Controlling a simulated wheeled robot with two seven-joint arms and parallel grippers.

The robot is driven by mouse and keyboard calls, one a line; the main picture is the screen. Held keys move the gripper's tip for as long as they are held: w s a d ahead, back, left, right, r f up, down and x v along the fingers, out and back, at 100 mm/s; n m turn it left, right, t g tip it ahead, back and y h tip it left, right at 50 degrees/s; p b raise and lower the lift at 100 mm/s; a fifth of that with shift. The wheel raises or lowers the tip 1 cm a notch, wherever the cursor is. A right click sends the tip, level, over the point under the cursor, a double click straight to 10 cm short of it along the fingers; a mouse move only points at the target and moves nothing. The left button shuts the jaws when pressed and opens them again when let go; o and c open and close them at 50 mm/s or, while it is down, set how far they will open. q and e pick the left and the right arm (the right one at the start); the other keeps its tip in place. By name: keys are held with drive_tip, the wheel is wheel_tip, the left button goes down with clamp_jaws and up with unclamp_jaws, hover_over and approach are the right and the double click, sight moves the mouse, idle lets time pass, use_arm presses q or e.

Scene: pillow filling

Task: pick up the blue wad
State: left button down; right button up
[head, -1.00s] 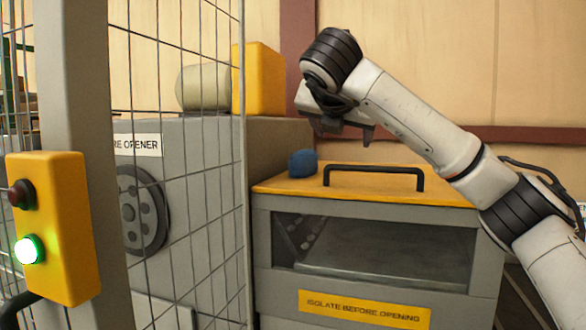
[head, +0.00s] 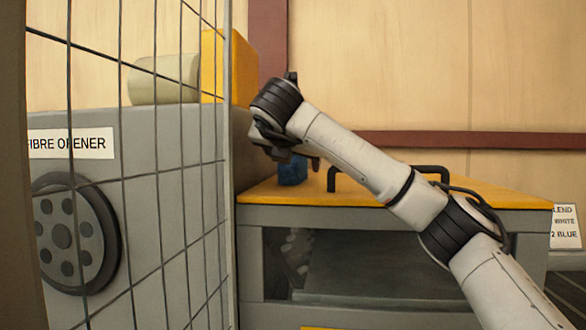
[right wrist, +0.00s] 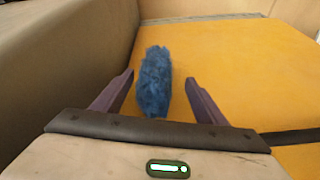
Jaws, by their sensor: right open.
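The blue wad (head: 292,171) lies on the yellow top (head: 470,194) of the grey machine, near its left end. It looks fuzzy and is partly hidden behind my right gripper (head: 298,155) in the head view. In the right wrist view the blue wad (right wrist: 154,82) lies ahead of and partly between the two open fingers of the right gripper (right wrist: 160,85), nearer the left finger. The gripper is open and empty, and I cannot tell whether a finger touches the wad. My left gripper is not in view.
A black handle (head: 345,172) stands on the yellow top just right of the wad. The grey fibre opener (head: 150,185) rises close on the left, behind a wire mesh guard (head: 122,110).

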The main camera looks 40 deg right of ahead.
drive_tip(key=x, duration=0.4)
drive_tip(key=shift+w+r+p, duration=0.15)
drive_tip(key=shift+r+p, duration=0.15)
drive_tip(key=shift+p, duration=0.1)
drive_tip(key=shift+w+d+f, duration=0.2)
drive_tip(key=shift+w+d, duration=0.05)
drive_tip(key=shift+d, duration=0.1)
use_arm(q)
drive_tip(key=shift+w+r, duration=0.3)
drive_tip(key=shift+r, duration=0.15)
use_arm(e)
drive_tip(key=c, duration=1)
drive_tip(key=shift+c, duration=0.7)
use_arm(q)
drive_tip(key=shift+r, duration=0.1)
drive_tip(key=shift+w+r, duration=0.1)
use_arm(e)
drive_tip(key=shift+r, duration=0.15)
